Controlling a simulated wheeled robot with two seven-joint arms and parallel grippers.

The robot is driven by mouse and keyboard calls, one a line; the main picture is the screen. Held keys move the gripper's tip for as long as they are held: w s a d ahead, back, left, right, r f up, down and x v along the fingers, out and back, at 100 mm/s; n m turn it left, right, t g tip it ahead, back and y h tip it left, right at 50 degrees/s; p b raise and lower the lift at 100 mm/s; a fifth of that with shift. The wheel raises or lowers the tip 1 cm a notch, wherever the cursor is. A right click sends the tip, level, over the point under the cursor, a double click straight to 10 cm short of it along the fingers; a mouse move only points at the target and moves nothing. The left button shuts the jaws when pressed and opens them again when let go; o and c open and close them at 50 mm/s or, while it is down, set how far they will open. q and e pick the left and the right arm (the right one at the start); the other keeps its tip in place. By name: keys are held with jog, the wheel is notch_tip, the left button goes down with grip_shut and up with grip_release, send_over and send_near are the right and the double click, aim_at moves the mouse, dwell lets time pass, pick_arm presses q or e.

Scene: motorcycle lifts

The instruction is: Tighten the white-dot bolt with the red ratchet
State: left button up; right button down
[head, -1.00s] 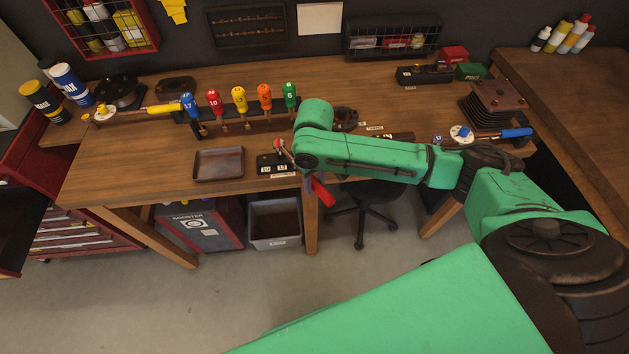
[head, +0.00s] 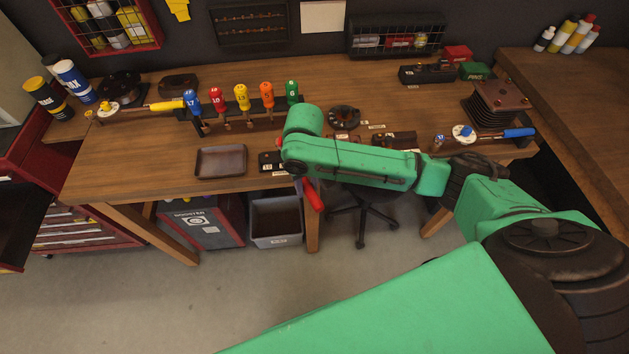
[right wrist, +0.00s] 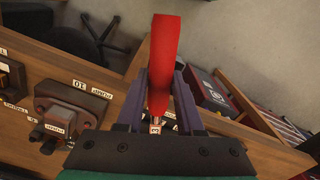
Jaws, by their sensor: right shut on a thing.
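My right gripper (right wrist: 158,105) is shut on the red ratchet (right wrist: 162,65), whose broad red handle stands up between the dark fingers in the right wrist view. A short metal part with a small mark shows at its lower end. In the head view the red handle (head: 313,196) hangs below my green right arm at the bench's front edge. The arm hides most of the gripper and the ratchet's head there. I cannot make out a white-dot bolt in either view. My left gripper is not in view.
A brown tray (head: 220,162) lies left of my arm; a labelled block (head: 269,161) is partly behind it. Numbered coloured handles (head: 241,97) stand in a rack. A stacked-plate fixture (head: 497,103) and blue-handled tool (head: 518,133) are at right. A stool (head: 362,212) is below.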

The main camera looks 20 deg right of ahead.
jog(key=shift+s+a+m, duration=0.1)
jog(key=shift+a+m, duration=0.4)
jog(key=shift+a, duration=0.2)
jog(key=shift+w+a+m, duration=0.15)
jog(key=shift+a+m, duration=0.55)
jog(key=shift+a, duration=0.3)
jog(key=shift+w+a+m, duration=0.1)
jog(key=shift+a+m, duration=0.6)
jog(key=shift+a, duration=0.3)
jog(key=shift+w+a+m, duration=0.25)
jog(key=shift+a+m, duration=0.2)
jog(key=shift+a, duration=0.15)
jog(key=shift+w+a+m, duration=0.2)
jog(key=shift+a+m, duration=0.3)
jog(key=shift+a, duration=0.15)
jog(key=shift+w+a+m, duration=0.25)
jog(key=shift+a+m, duration=0.2)
jog(key=shift+a, duration=0.15)
